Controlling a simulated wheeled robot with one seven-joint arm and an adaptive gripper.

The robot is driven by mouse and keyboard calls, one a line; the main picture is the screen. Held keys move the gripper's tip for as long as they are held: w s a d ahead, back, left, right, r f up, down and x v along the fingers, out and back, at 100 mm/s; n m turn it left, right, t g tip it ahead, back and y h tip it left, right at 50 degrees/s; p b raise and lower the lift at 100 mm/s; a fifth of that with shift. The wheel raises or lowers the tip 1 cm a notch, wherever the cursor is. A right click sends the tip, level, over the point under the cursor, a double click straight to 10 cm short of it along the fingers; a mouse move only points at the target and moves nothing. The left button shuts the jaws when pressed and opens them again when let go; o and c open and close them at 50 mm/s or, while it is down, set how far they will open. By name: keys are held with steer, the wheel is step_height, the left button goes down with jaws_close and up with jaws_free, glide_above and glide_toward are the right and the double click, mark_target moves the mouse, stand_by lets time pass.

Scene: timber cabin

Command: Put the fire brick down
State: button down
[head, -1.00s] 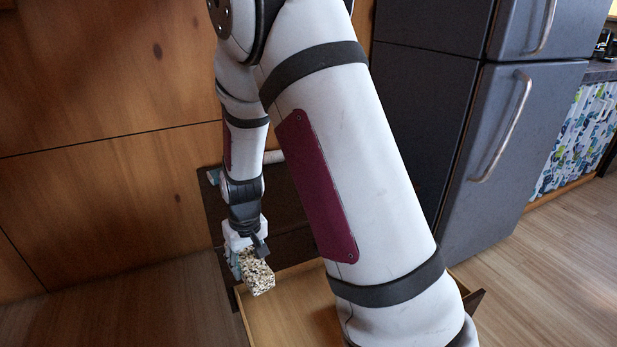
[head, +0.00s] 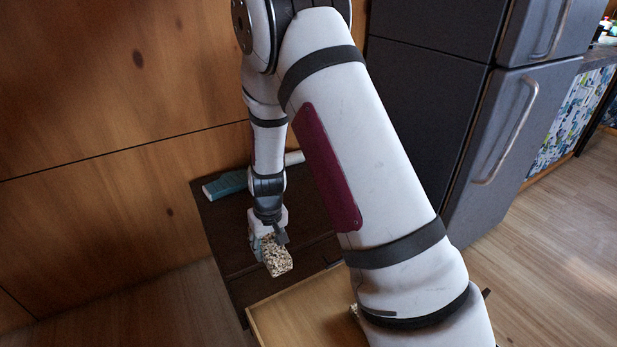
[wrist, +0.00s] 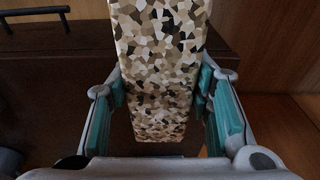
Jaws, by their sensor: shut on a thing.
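The fire brick (head: 277,258) is a block with a speckled pattern of cream, tan, brown and black. My gripper (head: 268,243) is shut on it, and the brick sticks out below the fingers. In the head view they appear in front of the dark brown cabinet (head: 228,262), just behind the open drawer. In the wrist view the brick (wrist: 160,70) stands between the two teal finger pads, with dark brown wood behind it. I see no clear contact between the brick and the cabinet.
The open drawer (head: 290,312) has a pale wood inside, partly hidden by my arm; a small speckled thing (head: 354,310) shows in it. A blue-teal box (head: 226,186) lies on the cabinet top. A grey fridge (head: 510,130) stands right, a timber wall (head: 90,100) left.

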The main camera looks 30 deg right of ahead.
steer(key=shift+w+d+f+p, duration=0.1)
steer(key=shift+d+f+p, duration=0.45)
steer(key=shift+p, duration=1)
steer(key=w+b, duration=0.1)
steer(key=w, duration=0.4)
steer(key=w+a+f+b, duration=0.1)
steer(key=w, duration=0.4)
steer(key=w+b, duration=0.1)
steer(key=w, duration=0.4)
steer(key=shift+w+a+f, duration=0.2)
steer(key=shift+w+a, duration=0.1)
steer(key=shift+w+f, duration=0.15)
steer(key=shift+f, duration=0.15)
steer(key=shift+f+b, duration=0.55)
steer(key=shift+f, duration=0.95)
steer(key=shift+f, duration=0.1)
steer(key=c, duration=0.8)
jaws_free()
steer(key=r+p, duration=0.1)
steer(key=r, duration=0.3)
steer(key=s+r, duration=0.1)
steer(key=r, duration=0.3)
steer(key=s+r+p, duration=0.1)
steer(key=r, duration=0.3)
steer(key=shift+p, duration=0.3)
